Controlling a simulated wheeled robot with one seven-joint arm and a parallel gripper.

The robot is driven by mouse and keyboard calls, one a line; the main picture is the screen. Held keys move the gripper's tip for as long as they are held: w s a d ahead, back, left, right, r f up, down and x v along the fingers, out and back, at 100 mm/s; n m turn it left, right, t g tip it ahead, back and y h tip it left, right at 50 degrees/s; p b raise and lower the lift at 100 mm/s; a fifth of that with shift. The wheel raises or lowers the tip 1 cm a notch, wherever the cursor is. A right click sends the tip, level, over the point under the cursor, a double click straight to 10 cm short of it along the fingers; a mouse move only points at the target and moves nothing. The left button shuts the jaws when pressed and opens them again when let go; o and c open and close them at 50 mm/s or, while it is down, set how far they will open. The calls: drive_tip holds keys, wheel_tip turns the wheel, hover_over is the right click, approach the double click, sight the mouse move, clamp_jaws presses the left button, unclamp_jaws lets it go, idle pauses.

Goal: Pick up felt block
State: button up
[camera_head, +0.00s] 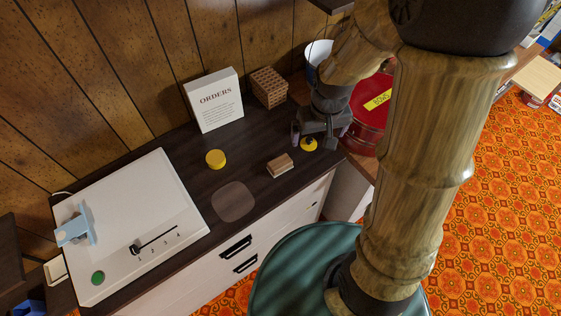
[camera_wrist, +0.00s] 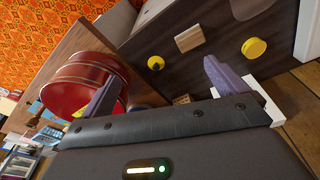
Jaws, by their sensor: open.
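A small block (camera_head: 280,165) with a light tan, wood-like top and a darker lower edge lies on the dark counter top; it is the likely felt block. It also shows in the wrist view (camera_wrist: 189,38), beyond my fingertips. My gripper (camera_head: 317,138) is to the right of the block, apart from it. In the wrist view my gripper (camera_wrist: 161,72) has its two purple-grey fingers wide apart, with nothing held between them. A yellow round piece with a dark centre (camera_head: 309,144) shows by the fingers; whether they touch it is unclear.
A yellow disc (camera_head: 216,159) and a flat round patch (camera_head: 233,202) are left of the block. A white ORDERS box (camera_head: 214,99) and a woven brown box (camera_head: 269,87) stand behind. A red tin (camera_head: 369,121) is right of my gripper. A white panel with a slider (camera_head: 130,225) fills the left.

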drive_tip(key=w+a+f+n+p, duration=0.1)
drive_tip(key=w+a+f+n, duration=0.1)
drive_tip(key=a, duration=0.3)
drive_tip(key=w+a+f+n+g+p, duration=0.1)
drive_tip(key=w+a+f+p, duration=0.1)
drive_tip(key=w+a+f, duration=0.2)
drive_tip(key=shift+w+a+n+g, duration=0.3)
drive_tip(key=shift+a+n, duration=0.1)
drive_tip(key=shift+a, duration=0.1)
drive_tip(key=shift+f, duration=0.15)
drive_tip(key=p, duration=0.3)
hover_over(279, 161)
wheel_tip(279, 161, down, 11)
drive_tip(key=shift+s+a+f, duration=0.1)
drive_tip(key=shift+a, duration=0.05)
drive_tip(key=shift+f, duration=0.45)
